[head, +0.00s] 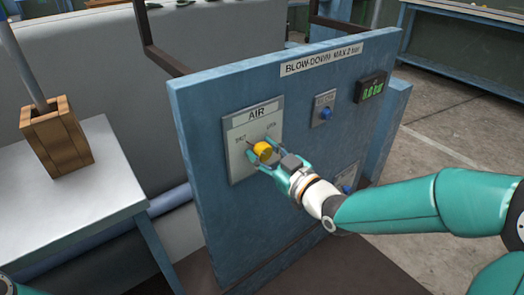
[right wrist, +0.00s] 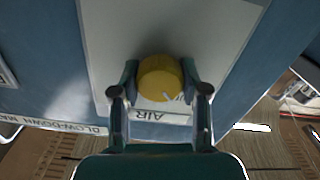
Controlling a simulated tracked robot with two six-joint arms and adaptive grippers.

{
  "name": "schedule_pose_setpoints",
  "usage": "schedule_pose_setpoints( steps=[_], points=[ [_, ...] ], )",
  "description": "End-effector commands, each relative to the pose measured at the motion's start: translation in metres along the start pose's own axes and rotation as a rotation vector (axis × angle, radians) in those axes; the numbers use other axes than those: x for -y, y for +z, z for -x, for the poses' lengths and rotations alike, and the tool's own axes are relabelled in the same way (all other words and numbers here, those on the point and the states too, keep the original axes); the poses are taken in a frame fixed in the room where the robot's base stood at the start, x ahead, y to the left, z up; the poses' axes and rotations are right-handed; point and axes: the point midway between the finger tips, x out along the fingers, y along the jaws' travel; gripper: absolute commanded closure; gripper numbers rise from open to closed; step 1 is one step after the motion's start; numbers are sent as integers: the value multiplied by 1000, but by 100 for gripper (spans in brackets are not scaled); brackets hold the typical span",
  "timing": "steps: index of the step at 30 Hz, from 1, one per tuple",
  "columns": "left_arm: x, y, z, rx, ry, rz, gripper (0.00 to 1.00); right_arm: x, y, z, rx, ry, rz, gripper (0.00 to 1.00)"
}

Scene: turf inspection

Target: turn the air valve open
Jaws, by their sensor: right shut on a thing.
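The air valve is a yellow round knob (head: 262,150) on a pale plate (head: 240,117) marked AIR, with SHUT and OPEN labels above the knob. The plate is on the upright blue panel (head: 205,100). My right gripper (head: 267,155) is at the knob, its fingers on either side of it. In the right wrist view the yellow knob (right wrist: 160,78) sits between the two fingertips (right wrist: 160,80), which are closed on its sides. A pale pointer mark shows on the knob's face in that view. My left gripper is not in view.
A display (head: 371,88) reading about 0.0 bar and a blue button (head: 326,113) are right of the plate. Another blue button (head: 347,189) is lower, partly behind my right arm. A wooden box (head: 57,142) stands on a grey table (head: 85,190) at left.

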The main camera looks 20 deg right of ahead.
Motion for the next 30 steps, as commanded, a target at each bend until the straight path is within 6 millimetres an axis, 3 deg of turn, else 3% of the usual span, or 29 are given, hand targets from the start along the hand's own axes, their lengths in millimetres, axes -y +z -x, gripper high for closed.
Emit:
schedule_pose_setpoints(
  steps=[14, 30],
  points=[
    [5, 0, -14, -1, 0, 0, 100, 1, 3, 2, 1, -6, -165, 90],
    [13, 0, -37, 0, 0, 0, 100, 2, 4, 1, 5, -6, -656, 90]
  ],
)
